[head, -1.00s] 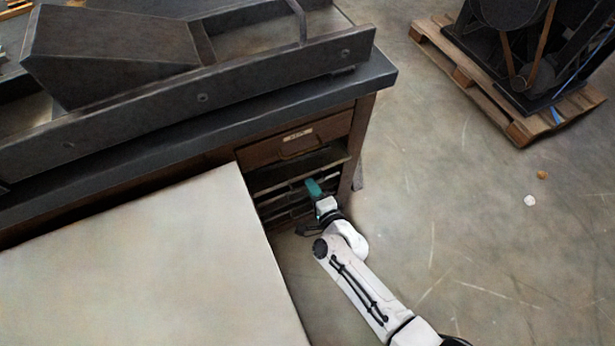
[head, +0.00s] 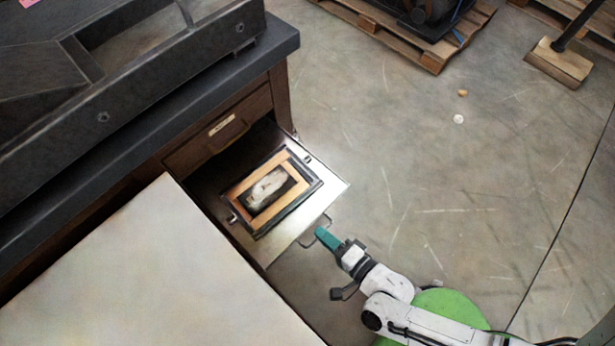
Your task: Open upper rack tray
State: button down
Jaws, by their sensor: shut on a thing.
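The upper rack tray (head: 323,182) is a flat metal sheet sliding out of the dark wooden cabinet, below a closed drawer. It stands well out over the floor. A wood-framed piece (head: 240,189) with a pale centre lies on it in a dark holder. A thin wire handle (head: 317,230) sticks out from the tray's front edge. My gripper (head: 323,234), with teal fingers, is shut on this handle at the front of the tray. The fingers partly hide the handle.
A closed drawer (head: 228,126) with a label sits above the tray. A large pale tabletop (head: 150,270) stands close on the left. A dark press tops the cabinet. A pallet (head: 440,50) lies at the back. The floor at right is mostly clear.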

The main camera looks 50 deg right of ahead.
jog(key=shift+f+v, duration=0.2)
jog(key=shift+v, duration=0.75)
jog(key=shift+f+v, duration=0.2)
jog(key=shift+v, duration=0.75)
jog(key=shift+s, duration=0.1)
jog(key=c, duration=1.3)
grip_release()
jog(key=shift+o, duration=0.2)
jog(key=b+v, duration=0.1)
jog(key=v, duration=0.9)
jog(key=shift+s, duration=0.4)
